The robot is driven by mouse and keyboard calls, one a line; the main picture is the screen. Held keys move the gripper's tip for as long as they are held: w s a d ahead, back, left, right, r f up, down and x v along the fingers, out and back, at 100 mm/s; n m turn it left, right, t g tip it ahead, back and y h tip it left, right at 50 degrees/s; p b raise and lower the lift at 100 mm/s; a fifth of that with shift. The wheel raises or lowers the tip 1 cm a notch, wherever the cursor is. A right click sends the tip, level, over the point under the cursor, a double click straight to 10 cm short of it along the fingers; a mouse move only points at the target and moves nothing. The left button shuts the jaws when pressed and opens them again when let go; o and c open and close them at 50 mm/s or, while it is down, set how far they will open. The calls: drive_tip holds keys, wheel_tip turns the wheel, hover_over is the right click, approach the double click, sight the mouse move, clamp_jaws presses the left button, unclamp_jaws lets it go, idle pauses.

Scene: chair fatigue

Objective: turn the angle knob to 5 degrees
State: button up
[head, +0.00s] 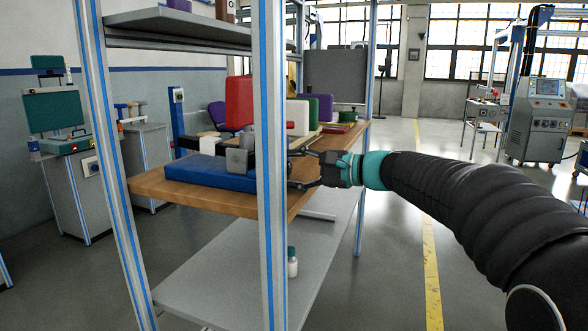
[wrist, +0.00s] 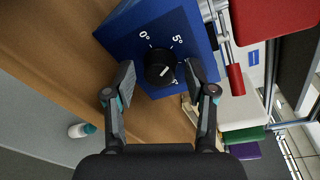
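The black angle knob (wrist: 160,67) is on a blue panel (wrist: 165,18) in the wrist view. Around it are white marks reading 0° and 5°, and a third label partly hidden by a finger. The knob has a small white mark; I cannot tell exactly which label it points to. My gripper (wrist: 161,72) is open, with one finger on each side of the knob and a gap showing to both. In the head view, my gripper (head: 291,169) is beside the blue device (head: 212,176); a shelf post hides the knob there.
The device rests on a wooden shelf (head: 150,187). A metal post (head: 271,90) stands in front. A red block (head: 239,103) and a grey block (head: 238,162) are near the device. A white bottle (head: 292,266) stands on the lower shelf.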

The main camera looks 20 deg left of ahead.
drive_tip(key=s+d+r, duration=0.1)
drive_tip(key=d, duration=1.1)
drive_tip(key=shift+s+r, duration=0.15)
drive_tip(key=shift+s, duration=0.2)
drive_tip(key=s+d+f+n+h, duration=0.1)
drive_tip(key=s+d+f+h, duration=0.25)
drive_tip(key=f, duration=0.55)
drive_tip(key=s+d+f+n+h, duration=0.1)
drive_tip(key=s+d+f+h, duration=0.3)
drive_tip(key=f, duration=0.5)
drive_tip(key=s+d+f+n+t+h, duration=0.1)
drive_tip(key=s+d+f+n+h, duration=0.1)
drive_tip(key=s+d, duration=0.6)
drive_tip(key=s+d+f+n+t+h, duration=0.2)
drive_tip(key=s+d+f+h, duration=0.2)
drive_tip(key=s, duration=0.9)
drive_tip(key=shift+d+f+n+h, duration=0.15)
drive_tip(key=shift+d+n+h, duration=0.25)
drive_tip(key=shift+d+h, duration=1.4)
